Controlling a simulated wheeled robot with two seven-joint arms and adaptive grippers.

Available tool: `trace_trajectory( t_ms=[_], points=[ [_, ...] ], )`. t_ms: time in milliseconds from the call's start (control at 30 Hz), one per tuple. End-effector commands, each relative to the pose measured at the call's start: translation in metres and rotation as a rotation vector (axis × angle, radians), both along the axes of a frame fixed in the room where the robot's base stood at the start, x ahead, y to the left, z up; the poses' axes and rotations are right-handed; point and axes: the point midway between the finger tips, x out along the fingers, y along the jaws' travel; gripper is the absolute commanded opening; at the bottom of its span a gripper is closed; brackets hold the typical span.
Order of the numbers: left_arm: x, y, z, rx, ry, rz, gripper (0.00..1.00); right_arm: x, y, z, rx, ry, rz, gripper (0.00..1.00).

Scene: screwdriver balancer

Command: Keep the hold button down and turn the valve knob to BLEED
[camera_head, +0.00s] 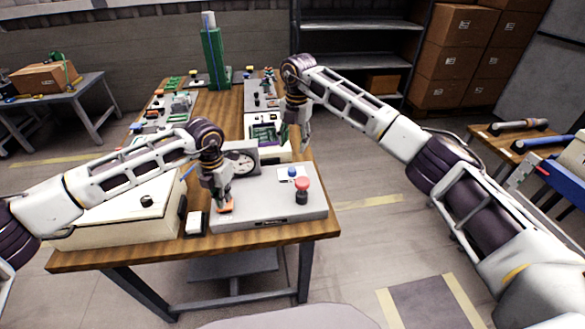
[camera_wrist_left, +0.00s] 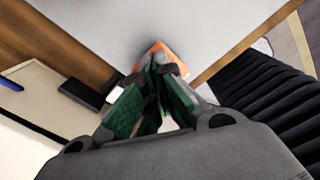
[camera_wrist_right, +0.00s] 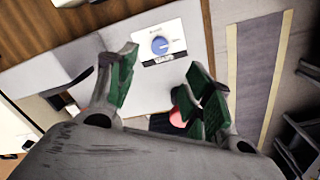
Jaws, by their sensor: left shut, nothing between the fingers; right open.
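A grey control box (camera_head: 260,208) stands at the near end of the wooden table. My left gripper (camera_head: 223,203) is shut and empty, pointing down with its tips at an orange button (camera_head: 225,207) on the box. The button also shows at its tips in the left wrist view (camera_wrist_left: 166,50); whether it is pressed is hidden. A blue valve knob (camera_head: 292,172) sits on a white label and shows in the right wrist view (camera_wrist_right: 160,45); the label words are too small to read. My right gripper (camera_head: 296,140) is open and empty, above and behind the knob.
A cream case (camera_head: 125,215) and a small white block (camera_head: 196,223) are to the left.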

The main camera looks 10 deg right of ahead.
Motion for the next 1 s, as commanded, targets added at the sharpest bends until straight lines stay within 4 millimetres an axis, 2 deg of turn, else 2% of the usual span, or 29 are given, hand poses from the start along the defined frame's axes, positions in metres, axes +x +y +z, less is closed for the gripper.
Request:
trace_trajectory(
  t_ms=[167,367,1000],
  points=[
    [-0.001,0.0,-0.002,0.002,0.003,0.0,0.0,0.0,0.0,-0.005,0.001,0.001,0.0,0.51],
    [-0.001,0.0,-0.002,0.002,0.003,0.0,0.0,0.0,0.001,-0.02,0.001,0.002,-0.001,0.51],
    [-0.001,0.0,-0.001,0.001,0.002,0.0,0.0,0.002,0.004,-0.101,0.0,0.002,0.0,0.51]
  ],
)
